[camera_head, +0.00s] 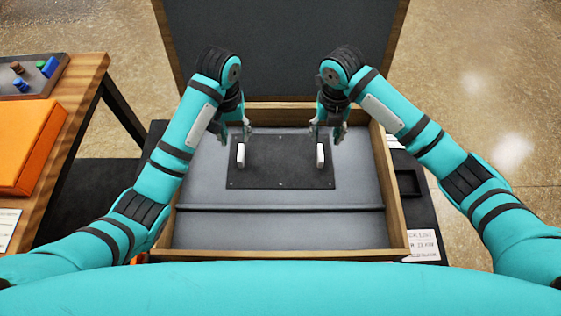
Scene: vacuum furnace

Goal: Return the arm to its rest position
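My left gripper (234,134) hangs with its fingers pointing down and spread apart, above and just behind a white upright handle (241,156). My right gripper (327,135) hangs the same way near a second white handle (320,156). Both grippers look empty, with a gap between the fingertips and the handles. The handles stand on a dark rectangular plate (280,165) lying in a wooden-framed case (390,195) with a grey lining. Both my arms reach forward and bend down at the wrists.
The case's open lid (280,45) stands behind the grippers. At left, a wooden table (85,80) holds an orange box (25,140) and a grey tray (45,70) with small coloured pieces. A printed label (422,245) lies at the case's lower right. Open floor lies right.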

